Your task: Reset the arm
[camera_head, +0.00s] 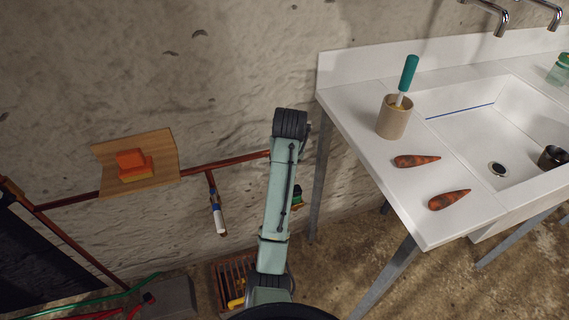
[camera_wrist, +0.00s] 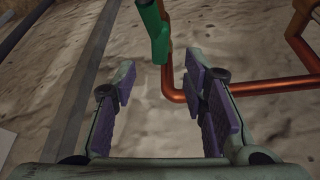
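My gripper (camera_wrist: 160,82) shows in the wrist view with its two purple-padded fingers spread apart and nothing between them. It faces the rough wall, with a copper pipe (camera_wrist: 270,85) beyond the right finger. A green object (camera_wrist: 155,32) is ahead of the fingers at the top, partly cut off by the frame. In the head view my arm (camera_head: 275,200) stands up in the middle, with a dark joint at its top. My gripper cannot be made out there.
A white sink counter (camera_head: 365,155) stands on the right, with a beige cup (camera_head: 393,118) holding a green-handled tool and two orange-brown carrot-like objects (camera_head: 416,161). A wooden board (camera_head: 158,170) bearing an orange block (camera_head: 132,163) is at left. A slatted crate (camera_head: 230,272) sits below.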

